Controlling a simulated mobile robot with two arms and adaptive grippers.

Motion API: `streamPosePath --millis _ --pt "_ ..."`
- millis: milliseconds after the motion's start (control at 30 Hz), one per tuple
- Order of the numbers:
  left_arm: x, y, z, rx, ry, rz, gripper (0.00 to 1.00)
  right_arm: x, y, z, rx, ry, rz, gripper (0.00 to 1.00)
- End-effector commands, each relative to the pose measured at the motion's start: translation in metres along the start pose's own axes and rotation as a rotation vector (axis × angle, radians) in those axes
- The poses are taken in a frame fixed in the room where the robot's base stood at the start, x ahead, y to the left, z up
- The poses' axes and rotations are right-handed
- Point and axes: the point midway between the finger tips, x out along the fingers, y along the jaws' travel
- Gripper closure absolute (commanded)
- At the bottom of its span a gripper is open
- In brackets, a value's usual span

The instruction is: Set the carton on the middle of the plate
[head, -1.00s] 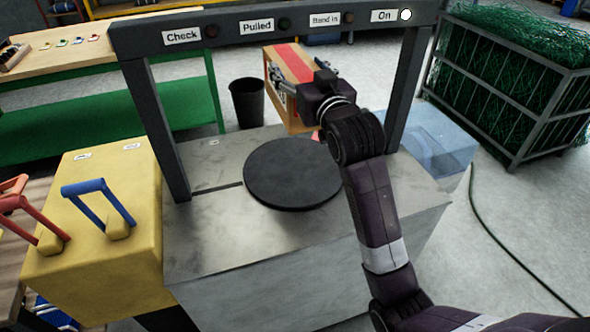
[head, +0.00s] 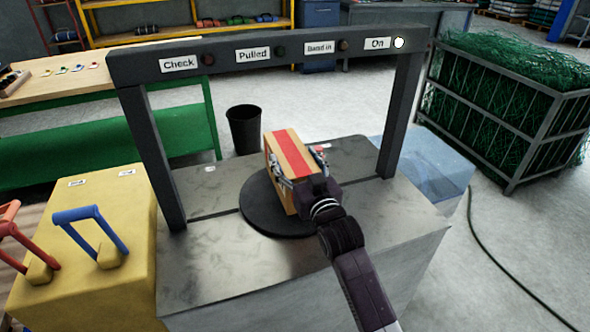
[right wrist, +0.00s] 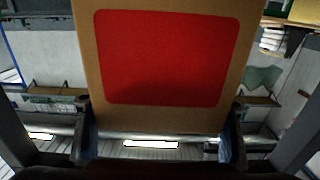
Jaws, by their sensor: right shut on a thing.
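The carton (head: 287,150) is a brown box with a red stripe along its top. My right gripper (head: 301,168) is shut on it, with a finger on each side. The carton is upright over the round dark plate (head: 258,213), near its middle in the head view. I cannot tell whether its bottom touches the plate. In the right wrist view the carton's face (right wrist: 165,57) with a red patch fills the middle, between the two fingers (right wrist: 160,145). My left gripper is not in view.
A dark frame (head: 161,153) with labelled lamps spans the metal machine top (head: 215,264); the "On" lamp (head: 399,42) is lit white. A yellow box (head: 92,215) with blue and red levers stands left. A black bin (head: 245,130) is behind, a net cage (head: 505,105) at right.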

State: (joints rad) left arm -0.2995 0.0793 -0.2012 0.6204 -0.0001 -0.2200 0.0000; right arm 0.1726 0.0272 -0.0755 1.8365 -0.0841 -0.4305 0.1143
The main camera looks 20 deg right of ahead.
Motion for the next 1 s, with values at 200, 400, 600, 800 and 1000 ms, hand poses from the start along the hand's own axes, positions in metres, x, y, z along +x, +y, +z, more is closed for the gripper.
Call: streamPosePath --millis 200,400,600,800,1000 --pt "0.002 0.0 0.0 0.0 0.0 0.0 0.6 0.0 0.0 0.026 0.0 0.004 0.0 0.94" --pt "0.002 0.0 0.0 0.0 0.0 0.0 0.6 0.0 0.0 0.027 0.0 0.006 0.0 0.94" --pt "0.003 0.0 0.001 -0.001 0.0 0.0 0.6 0.0 0.0 0.03 0.001 0.005 0.0 0.94" --pt "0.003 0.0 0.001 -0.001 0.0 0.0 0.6 0.0 0.0 0.034 0.0 -0.002 0.0 0.18" --pt "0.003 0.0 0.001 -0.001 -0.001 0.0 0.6 0.0 0.0 0.033 0.0 -0.002 0.0 0.18"
